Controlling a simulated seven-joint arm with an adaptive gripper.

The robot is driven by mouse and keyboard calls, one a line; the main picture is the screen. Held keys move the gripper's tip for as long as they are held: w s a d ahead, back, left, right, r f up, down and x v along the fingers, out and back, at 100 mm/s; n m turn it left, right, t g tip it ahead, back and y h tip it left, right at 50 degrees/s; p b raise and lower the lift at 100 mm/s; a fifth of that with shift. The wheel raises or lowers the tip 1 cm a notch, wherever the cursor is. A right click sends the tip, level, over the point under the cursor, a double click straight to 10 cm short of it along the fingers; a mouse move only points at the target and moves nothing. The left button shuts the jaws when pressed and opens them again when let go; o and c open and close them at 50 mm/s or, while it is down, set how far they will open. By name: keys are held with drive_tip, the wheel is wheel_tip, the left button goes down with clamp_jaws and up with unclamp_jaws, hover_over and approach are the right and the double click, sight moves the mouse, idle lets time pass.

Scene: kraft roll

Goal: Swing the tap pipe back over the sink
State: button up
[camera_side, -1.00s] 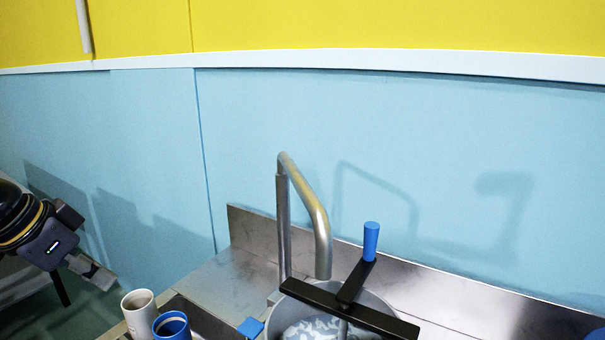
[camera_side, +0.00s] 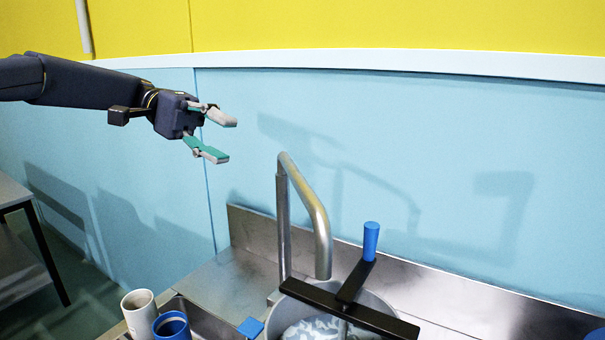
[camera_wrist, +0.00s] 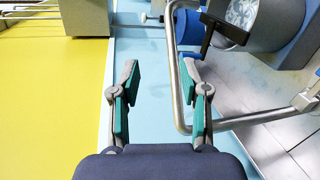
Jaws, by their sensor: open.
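The tap pipe (camera_side: 318,220) is a grey metal tube that rises upright, bends, and slopes down to the right. The pipe also shows in the wrist view (camera_wrist: 176,75), running past the right finger. My gripper (camera_side: 228,140) is open and empty, up and to the left of the pipe, apart from it in the side view. Its two green-padded fingers show in the wrist view (camera_wrist: 162,95). A recessed metal basin, apparently the sink (camera_side: 200,315), is partly visible at the bottom left of the counter.
A black crossbar (camera_side: 385,322) and a crank with a blue handle (camera_side: 371,240) sit over the pot. A white cup (camera_side: 138,305), a blue cup (camera_side: 172,327) and a blue block (camera_side: 250,327) stand at lower left. The metal backsplash (camera_side: 255,228) runs behind the pipe.

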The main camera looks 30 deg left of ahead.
sight(297, 190)
drive_tip(key=shift+n, duration=0.5)
drive_tip(key=x, duration=0.5)
drive_tip(key=w+f+x, duration=0.1)
drive_tip(key=x, duration=0.4)
drive_tip(key=f+x, duration=0.1)
drive_tip(key=x, duration=0.5)
drive_tip(key=shift+w+a+f, duration=0.2)
drive_tip(key=shift+w+a, duration=0.1)
drive_tip(key=shift+w, duration=0.05)
clamp_jaws()
